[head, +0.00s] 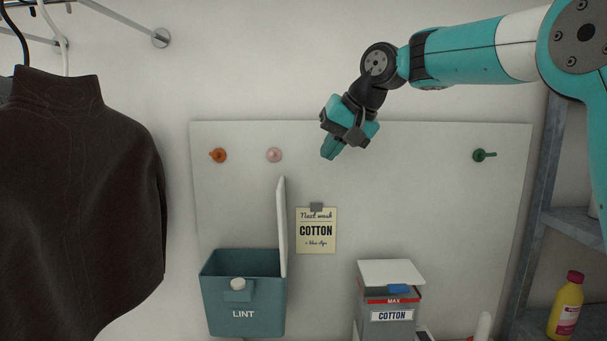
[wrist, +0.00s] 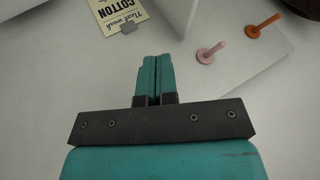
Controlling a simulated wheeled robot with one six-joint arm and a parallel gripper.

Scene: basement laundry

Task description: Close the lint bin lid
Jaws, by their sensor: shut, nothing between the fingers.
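The lint bin (head: 243,300) is a teal box labelled LINT at the lower left of the head view, with a pale round knob on its front. Its white lid (head: 282,228) stands upright along the bin's right side, so the bin is open. In the wrist view part of a pale panel, likely the lid (wrist: 181,12), shows at the top. My gripper (head: 328,155) is shut and empty. It is above and to the right of the lid, apart from it. The wrist view shows its teal fingers (wrist: 154,75) together.
A pink peg (head: 274,155), an orange peg (head: 218,155) and a green peg (head: 481,155) stick out of the white board. A COTTON note (head: 316,232) hangs right of the lid. A grey COTTON box (head: 391,308) stands further right. A dark garment (head: 80,190) hangs at left.

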